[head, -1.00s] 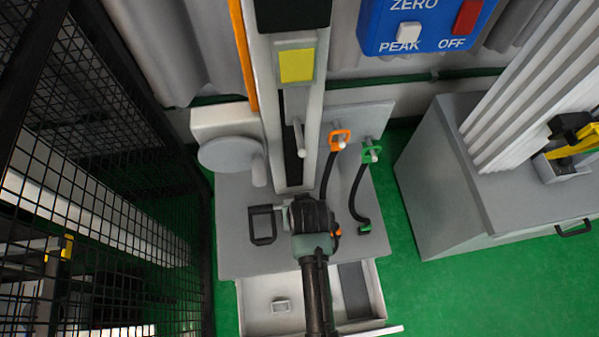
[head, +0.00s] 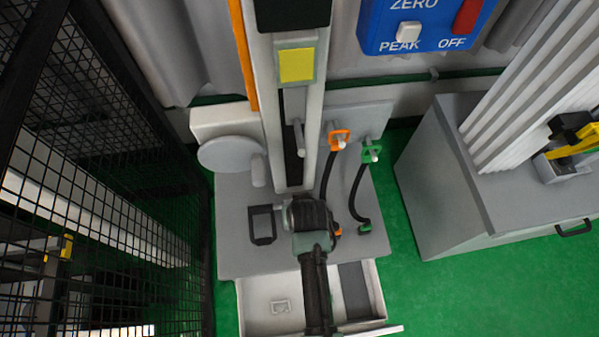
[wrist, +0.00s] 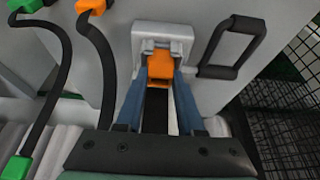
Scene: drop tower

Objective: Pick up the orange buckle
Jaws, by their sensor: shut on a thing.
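The orange buckle (wrist: 160,72) sits in the mouth of a pale grey housing (wrist: 162,36) in the wrist view. My gripper (wrist: 160,84) has its two blue fingers on either side of the buckle, shut on it. The buckle still touches or sits within the housing; I cannot tell whether it is free of it. In the head view my gripper (head: 308,212) is over the grey base plate at the foot of the column, and my wrist hides the buckle there.
A black handle (head: 262,225) stands just left of my gripper. Orange-ended (head: 338,138) and green-ended (head: 371,150) black straps hang at the right. An open drawer (head: 268,318) lies in front. A mesh fence (head: 110,190) borders the left.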

